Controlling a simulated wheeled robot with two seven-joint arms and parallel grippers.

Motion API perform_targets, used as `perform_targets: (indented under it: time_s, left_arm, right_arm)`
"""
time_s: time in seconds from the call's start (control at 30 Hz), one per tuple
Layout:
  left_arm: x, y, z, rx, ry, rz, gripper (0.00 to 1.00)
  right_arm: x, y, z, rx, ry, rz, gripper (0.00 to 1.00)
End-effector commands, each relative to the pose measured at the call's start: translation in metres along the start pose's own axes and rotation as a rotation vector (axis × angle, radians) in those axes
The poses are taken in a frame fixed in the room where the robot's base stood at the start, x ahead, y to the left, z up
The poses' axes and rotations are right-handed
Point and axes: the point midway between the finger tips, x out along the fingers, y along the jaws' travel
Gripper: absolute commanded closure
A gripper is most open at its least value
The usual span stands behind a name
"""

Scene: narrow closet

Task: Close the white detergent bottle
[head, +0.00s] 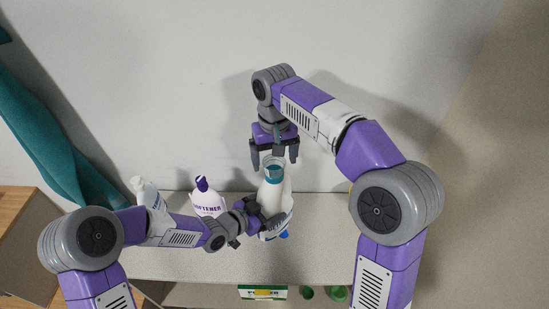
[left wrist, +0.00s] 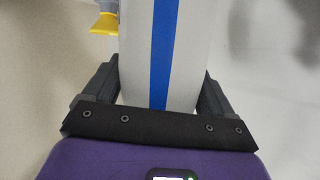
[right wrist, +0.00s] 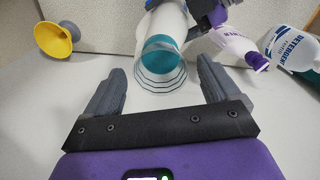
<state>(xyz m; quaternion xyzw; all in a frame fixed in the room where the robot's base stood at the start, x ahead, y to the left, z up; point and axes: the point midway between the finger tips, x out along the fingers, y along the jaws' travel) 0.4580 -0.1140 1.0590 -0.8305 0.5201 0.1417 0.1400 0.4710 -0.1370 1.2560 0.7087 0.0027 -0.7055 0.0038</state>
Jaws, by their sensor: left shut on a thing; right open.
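A white bottle (head: 272,194) with a teal neck and a clear ringed mouth stands upright on the shelf, as far as I can tell. My left gripper (head: 262,213) is shut around its body; the left wrist view shows the white side with a blue stripe (left wrist: 163,50) between the fingers. My right gripper (head: 274,160) is open and empty, pointing down just above the mouth. In the right wrist view the teal and clear mouth (right wrist: 160,68) lies between and a little beyond the open fingers. No separate cap for it is identifiable.
A purple-capped softener bottle (head: 207,204) and another white bottle (head: 148,193), labelled detergent in the right wrist view (right wrist: 293,48), stand to the left. A yellow cup-shaped thing (right wrist: 55,40) is near the held bottle. The white shelf (head: 180,265) has free room in front; the wall is close behind.

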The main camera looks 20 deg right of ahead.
Motion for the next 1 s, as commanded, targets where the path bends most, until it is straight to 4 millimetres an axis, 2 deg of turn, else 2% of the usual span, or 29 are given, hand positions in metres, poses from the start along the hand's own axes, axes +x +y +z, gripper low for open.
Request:
perform_targets:
  time_s: [0.23,0.6,1.0]
  left_arm:
    - [0.0,0.0,0.002,0.002,-0.004,0.0,1.0]
    - [0.0,0.0,0.001,0.002,-0.003,0.001,1.0]
    - [0.0,0.0,0.001,0.002,-0.003,0.001,1.0]
  right_arm:
    - [-0.021,0.0,-0.008,-0.087,0.07,-0.021,0.12]
    - [-0.032,-0.001,-0.002,-0.44,0.008,-0.004,0.12]
    - [-0.035,-0.001,-0.001,-0.498,-0.002,-0.003,0.12]
